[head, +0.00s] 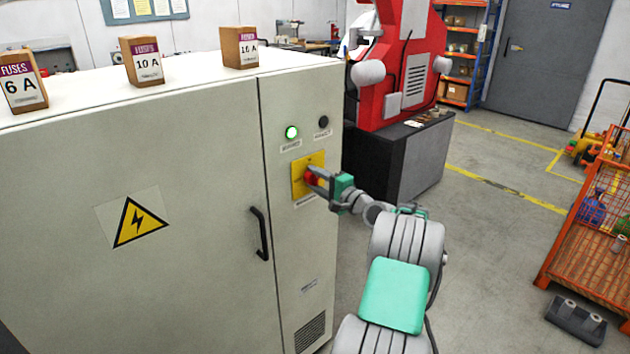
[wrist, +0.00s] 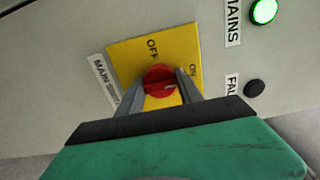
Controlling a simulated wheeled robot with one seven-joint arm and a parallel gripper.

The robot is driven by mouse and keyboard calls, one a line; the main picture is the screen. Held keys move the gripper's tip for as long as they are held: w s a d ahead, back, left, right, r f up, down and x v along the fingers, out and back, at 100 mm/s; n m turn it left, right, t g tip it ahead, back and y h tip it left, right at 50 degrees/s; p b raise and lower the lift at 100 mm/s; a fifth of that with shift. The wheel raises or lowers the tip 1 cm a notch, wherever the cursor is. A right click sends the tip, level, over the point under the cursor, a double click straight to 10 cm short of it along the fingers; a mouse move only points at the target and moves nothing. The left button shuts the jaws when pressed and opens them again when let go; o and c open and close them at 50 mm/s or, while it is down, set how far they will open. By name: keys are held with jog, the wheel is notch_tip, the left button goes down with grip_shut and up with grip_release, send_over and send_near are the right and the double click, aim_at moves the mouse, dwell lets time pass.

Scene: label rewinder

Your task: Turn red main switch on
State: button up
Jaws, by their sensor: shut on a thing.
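The red main switch (head: 311,178) is a round knob on a yellow plate (head: 302,189) at the right of the cabinet front. In the wrist view the red knob (wrist: 158,78) sits between my fingers, with OFF printed above it and ON to its right. A small pale mark shows on the right part of the knob, towards the ON side. My gripper (wrist: 161,88) is shut on the knob, with a finger on each side. In the head view my gripper (head: 314,179) covers part of the switch and plate.
The green MAINS lamp (head: 291,132) is lit; the lamp (head: 323,122) beside it is dark. A black door handle (head: 260,234) stands out left of the switch. Fuse boxes (head: 145,61) stand on the cabinet.

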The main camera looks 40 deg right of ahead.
jog(key=o, duration=1.4)
jog(key=shift+c, duration=0.2)
jog(key=s+b, duration=0.2)
jog(key=s, duration=0.5)
jog(key=shift+s, duration=0.4)
jog(key=shift+d, duration=0.1)
